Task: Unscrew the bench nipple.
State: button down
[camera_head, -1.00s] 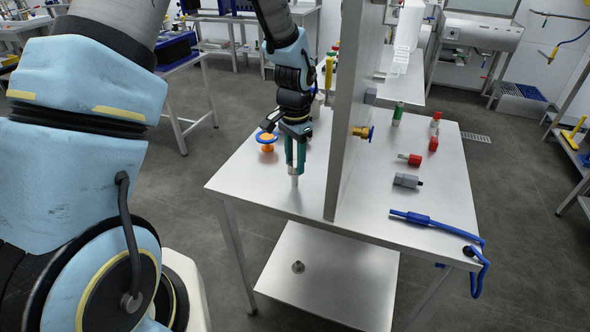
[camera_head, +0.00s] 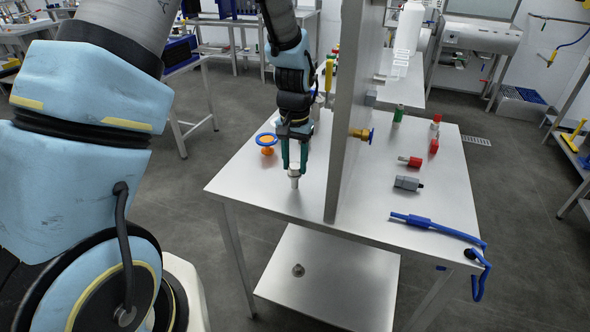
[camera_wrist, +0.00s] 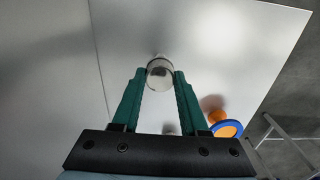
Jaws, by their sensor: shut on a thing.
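The bench nipple (camera_head: 294,178) is a short light-grey metal fitting near the front left of the steel bench. It looks upright and its lower end is at the bench top. My gripper (camera_head: 294,167) points down from above with its green fingers shut on the nipple's upper part. In the wrist view the round end of the nipple (camera_wrist: 159,74) sits between the two green fingertips (camera_wrist: 160,76). Whether the nipple's lower end is threaded in or clear of the bench cannot be told.
An orange fitting with a blue handwheel (camera_head: 267,141) stands left of my gripper. A vertical steel panel (camera_head: 352,110) rises close on the right, with a brass valve (camera_head: 361,134) on its far side. Beyond it lie a grey fitting (camera_head: 408,183) and a blue hose (camera_head: 432,225).

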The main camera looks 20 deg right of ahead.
jog(key=n, duration=0.5)
jog(key=shift+p, duration=0.3)
jog(key=n, duration=0.1)
jog(key=n+p, duration=0.1)
jog(key=shift+r+n, duration=0.2)
jog(key=shift+n, duration=0.1)
jog(key=n+p, duration=0.1)
jog(key=n, duration=0.1)
jog(key=shift+f+n, duration=0.1)
jog(key=shift+n, duration=0.3)
jog(key=shift+w, duration=0.1)
jog(key=c, duration=0.7)
grip_release()
jog(key=shift+f, duration=0.1)
